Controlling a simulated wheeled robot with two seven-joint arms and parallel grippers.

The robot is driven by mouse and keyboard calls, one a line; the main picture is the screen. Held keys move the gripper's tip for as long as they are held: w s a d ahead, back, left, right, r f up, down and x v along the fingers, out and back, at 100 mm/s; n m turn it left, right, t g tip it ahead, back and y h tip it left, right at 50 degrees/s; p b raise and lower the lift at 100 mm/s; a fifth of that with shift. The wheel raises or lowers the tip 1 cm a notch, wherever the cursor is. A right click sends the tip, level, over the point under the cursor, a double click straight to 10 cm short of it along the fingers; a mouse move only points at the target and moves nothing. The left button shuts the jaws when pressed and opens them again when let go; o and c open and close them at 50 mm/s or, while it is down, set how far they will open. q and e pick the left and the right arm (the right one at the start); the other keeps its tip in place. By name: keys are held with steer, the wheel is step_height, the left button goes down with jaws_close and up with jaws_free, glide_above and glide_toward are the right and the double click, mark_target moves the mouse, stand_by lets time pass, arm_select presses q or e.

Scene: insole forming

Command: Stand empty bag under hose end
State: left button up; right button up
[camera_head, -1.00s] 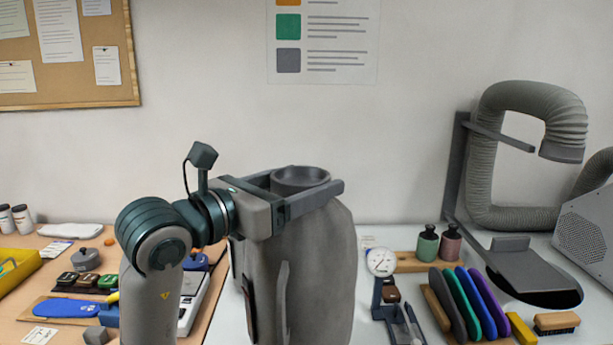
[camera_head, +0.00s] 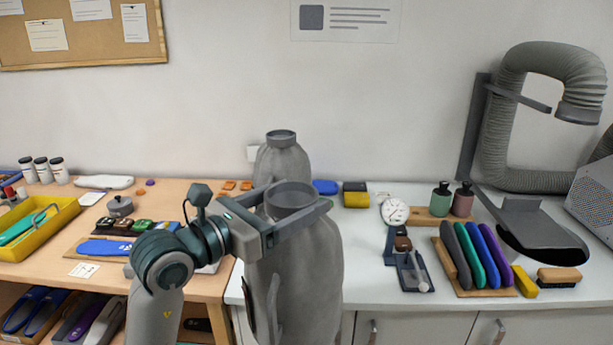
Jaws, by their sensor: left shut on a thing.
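A grey bag (camera_head: 300,265) with a round dark collar hangs upright in front of the bench. My left gripper (camera_head: 298,207) is shut on it, with its two fingers either side of the collar. The bag's lower end is cut off by the picture's bottom edge. The ribbed grey hose (camera_head: 497,130) arches at the right, and its hose end (camera_head: 580,113) points down. The held bag is well left of the hose end. My right gripper is not in view.
A second grey bag (camera_head: 281,162) stands at the back behind the held one. A grey perforated box (camera_head: 597,195) stands far right.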

mark_target(250, 276)
arm_select(q)
steer(key=shift+n+t+y, duration=0.6)
steer(key=shift+n+y, duration=0.1)
steer(key=s+a+f, duration=0.1)
steer(key=a+f, duration=0.1)
steer(key=f, duration=0.2)
steer(key=s+a+f, duration=0.2)
steer(key=a+f, duration=0.1)
steer(key=f, duration=0.2)
steer(key=s+a+f, duration=0.1)
steer(key=a+f, duration=0.2)
steer(key=f, duration=0.2)
steer(key=shift+s, duration=0.15)
steer(key=s+a+f+n+t+y, duration=0.1)
steer(key=s+a+f+y, duration=0.1)
steer(key=s+a+f, duration=0.5)
steer(key=shift+f, duration=0.75)
